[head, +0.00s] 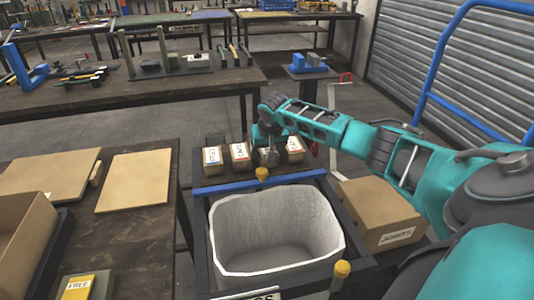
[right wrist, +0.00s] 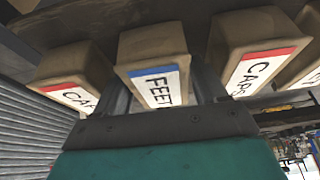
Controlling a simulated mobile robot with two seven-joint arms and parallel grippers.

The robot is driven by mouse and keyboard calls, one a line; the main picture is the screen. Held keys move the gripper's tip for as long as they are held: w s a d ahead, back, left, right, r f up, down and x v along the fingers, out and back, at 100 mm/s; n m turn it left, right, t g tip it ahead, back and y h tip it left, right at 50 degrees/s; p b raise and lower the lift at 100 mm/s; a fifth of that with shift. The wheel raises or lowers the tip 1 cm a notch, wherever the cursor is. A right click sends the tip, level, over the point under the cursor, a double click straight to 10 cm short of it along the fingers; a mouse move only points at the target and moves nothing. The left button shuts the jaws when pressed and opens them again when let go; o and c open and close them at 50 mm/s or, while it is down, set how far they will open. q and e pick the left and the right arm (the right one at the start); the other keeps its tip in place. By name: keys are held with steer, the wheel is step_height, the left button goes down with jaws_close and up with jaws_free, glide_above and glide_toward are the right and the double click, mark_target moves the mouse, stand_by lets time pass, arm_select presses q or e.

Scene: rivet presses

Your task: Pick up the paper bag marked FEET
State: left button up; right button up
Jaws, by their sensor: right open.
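The paper bag marked FEET (right wrist: 158,85) is a brown block-shaped bag with a blue-striped white label, seen in the right wrist view. My right gripper (right wrist: 160,92) is open, with its dark fingers showing on either side of this bag's lower part. I cannot tell whether they touch it. In the head view my right gripper (head: 268,157) is over the row of bags and largely hides the bag behind it. My left gripper is not in view.
Red-striped bags, a left one (right wrist: 75,80) and one marked CAPS (right wrist: 250,65), flank it closely. In the head view, a white-lined bin (head: 275,232) stands in front of the row. A cardboard box (head: 380,212) is at right, a worktable (head: 140,235) at left.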

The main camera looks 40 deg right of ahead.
steer(key=shift+c, duration=0.3)
steer(key=c, duration=0.8)
